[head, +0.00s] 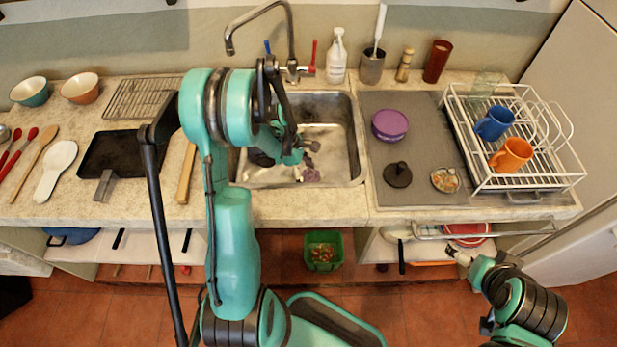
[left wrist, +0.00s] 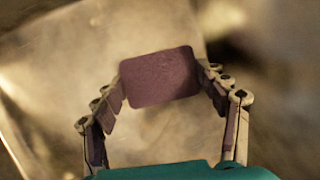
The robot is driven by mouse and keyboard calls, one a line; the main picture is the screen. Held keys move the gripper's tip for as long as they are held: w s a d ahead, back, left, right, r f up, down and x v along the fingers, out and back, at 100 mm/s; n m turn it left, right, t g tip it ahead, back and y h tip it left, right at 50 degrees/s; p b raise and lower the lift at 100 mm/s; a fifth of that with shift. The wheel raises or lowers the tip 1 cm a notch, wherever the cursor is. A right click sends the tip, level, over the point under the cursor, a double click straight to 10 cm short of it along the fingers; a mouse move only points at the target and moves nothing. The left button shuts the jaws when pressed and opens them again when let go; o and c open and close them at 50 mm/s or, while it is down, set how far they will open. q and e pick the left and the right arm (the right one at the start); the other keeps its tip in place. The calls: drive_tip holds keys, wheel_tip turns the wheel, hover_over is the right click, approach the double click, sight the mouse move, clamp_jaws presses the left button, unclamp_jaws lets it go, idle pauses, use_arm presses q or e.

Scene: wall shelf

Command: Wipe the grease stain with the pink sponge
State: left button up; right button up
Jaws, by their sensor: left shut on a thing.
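The pink sponge (left wrist: 160,78), a dusky purple-pink block, sits between the fingertips of my left gripper in the left wrist view. My left gripper (head: 309,160) is shut on it, down inside the metal sink (head: 335,135). In the head view a small part of the sponge (head: 311,175) shows at the fingers. Dark brownish patches show on the sink's metal in both views, but I cannot tell which is the grease stain. My right gripper (head: 458,255) is low at the right, in front of the counter, and too small to read.
The faucet (head: 290,45) arches over the back of the sink. A black tray (head: 125,153) lies left of the sink. On the right are a purple round container (head: 389,125), a black stopper (head: 397,174) and a white dish rack (head: 530,180) with mugs.

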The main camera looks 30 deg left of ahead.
sight(309, 171)
use_arm(q)
drive_tip(key=shift+f+b, duration=0.45)
drive_tip(key=shift+f, duration=0.15)
drive_tip(key=shift+w+a, duration=0.55)
drive_tip(key=shift+w, duration=0.35)
drive_tip(key=shift+w+a, duration=0.55)
drive_tip(key=shift+w, duration=0.3)
drive_tip(key=shift+s+a+f+b, duration=0.1)
drive_tip(key=shift+s+a+b, duration=0.1)
drive_tip(key=shift+s+a, duration=0.3)
drive_tip(key=shift+s+a+b, duration=0.2)
drive_tip(key=shift+s+a, duration=0.05)
drive_tip(key=shift+a, duration=0.3)
drive_tip(key=shift+c, duration=0.3)
drive_tip(key=shift+s+d+b, duration=0.15)
drive_tip(key=shift+s+d, duration=0.35)
drive_tip(key=shift+s, duration=0.4)
drive_tip(key=shift+s+d+b, duration=0.15)
drive_tip(key=shift+s+d, duration=0.35)
drive_tip(key=shift+s, duration=0.35)
drive_tip(key=shift+s+a, duration=0.35)
drive_tip(key=shift+a, duration=0.2)
drive_tip(key=shift+s+a, duration=0.3)
drive_tip(key=shift+a, duration=0.25)
drive_tip(key=shift+w+a+b, duration=0.15)
drive_tip(key=shift+w+a, duration=0.4)
drive_tip(key=shift+w, duration=0.35)
drive_tip(key=shift+w+a+b, duration=0.15)
drive_tip(key=shift+w+a, duration=0.35)
drive_tip(key=shift+w, duration=0.4)
